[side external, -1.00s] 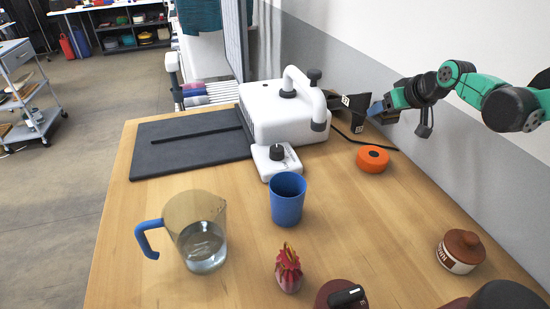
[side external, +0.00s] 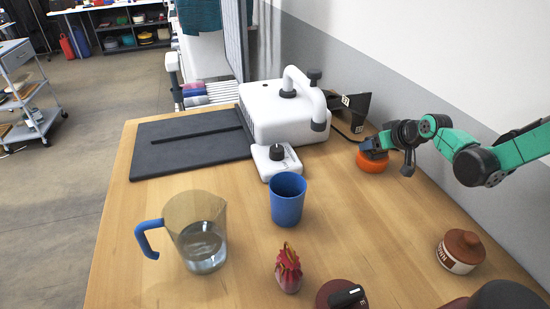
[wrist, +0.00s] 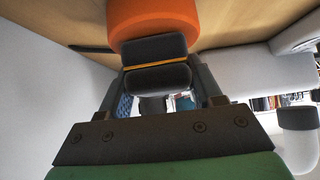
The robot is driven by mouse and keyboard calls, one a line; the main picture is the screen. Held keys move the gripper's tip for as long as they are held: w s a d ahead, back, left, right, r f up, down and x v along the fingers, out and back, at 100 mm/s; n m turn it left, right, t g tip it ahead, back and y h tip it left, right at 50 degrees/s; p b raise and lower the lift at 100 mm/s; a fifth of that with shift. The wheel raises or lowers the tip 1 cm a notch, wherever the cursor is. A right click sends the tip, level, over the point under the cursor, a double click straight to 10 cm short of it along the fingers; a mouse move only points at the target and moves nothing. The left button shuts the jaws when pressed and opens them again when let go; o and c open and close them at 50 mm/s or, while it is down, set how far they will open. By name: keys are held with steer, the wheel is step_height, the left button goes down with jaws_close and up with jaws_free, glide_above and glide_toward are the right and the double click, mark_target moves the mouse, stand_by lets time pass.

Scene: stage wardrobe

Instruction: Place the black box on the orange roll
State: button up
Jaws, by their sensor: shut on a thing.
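The orange roll (side external: 371,165) lies flat on the table near the wall and also fills the top of the wrist view (wrist: 150,17). My gripper (side external: 375,147) is low over the roll. In the wrist view, my gripper (wrist: 163,85) is shut on the black box (wrist: 153,48), a dark block with a thin orange-yellow line across it. The box is right at the roll; I cannot tell whether they touch. In the side view, the box is mostly hidden by the fingers.
A white machine (side external: 283,118) with a dark board (side external: 190,160) stands behind left, a black flared part (side external: 352,103) beside it. A blue cup (side external: 287,200), glass jug (side external: 200,235), red pouch (side external: 288,270) and lidded jar (side external: 460,250) stand nearer. The wall is close on the right.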

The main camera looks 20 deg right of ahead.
steer(key=o, duration=1.3)
steer(key=shift+f, duration=0.1)
steer(key=shift+c, duration=0.2)
steer(key=shift+s+r, duration=0.35)
steer(key=shift+r, duration=0.2)
steer(key=s+a+r, duration=0.1)
steer(key=s+r, duration=0.2)
steer(key=s, duration=0.3)
steer(key=s+a+r+g, duration=0.1)
steer(key=s+r, duration=0.2)
steer(key=s, duration=0.3)
steer(key=s+a+r+g, duration=0.1)
steer(key=s+a+r, duration=0.1)
steer(key=s, duration=0.4)
steer(key=shift+v, duration=0.8)
steer(key=shift+w+r, duration=0.1)
steer(key=shift+w, duration=0.05)
